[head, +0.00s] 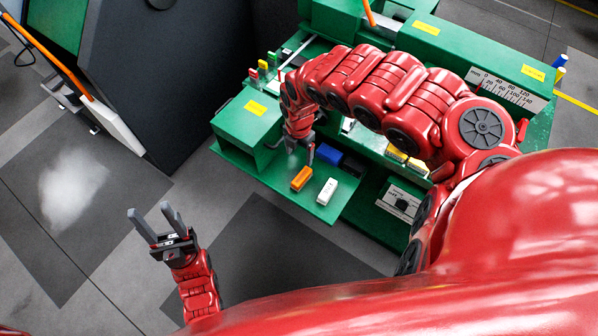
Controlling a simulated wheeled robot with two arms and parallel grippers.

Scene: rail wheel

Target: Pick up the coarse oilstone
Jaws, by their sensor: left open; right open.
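On a low green shelf (262,178) lie an orange block (301,178), a white block with small dark marking (327,191) and a blue block (328,154). I cannot tell from this view which of them is the coarse oilstone. My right gripper (292,156) is open and points down above the shelf, just behind the orange block and left of the blue one. It appears empty and apart from the blocks. My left gripper (150,211) is open and empty over the floor, left of the shelf and away from it.
The green machine (450,50) with a millimetre scale (505,88) rises behind the shelf. Yellow boxes (406,158) sit right of it. Small coloured items (262,66) stand at the back left. A dark panel (150,70) stands at left. The floor in front is clear.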

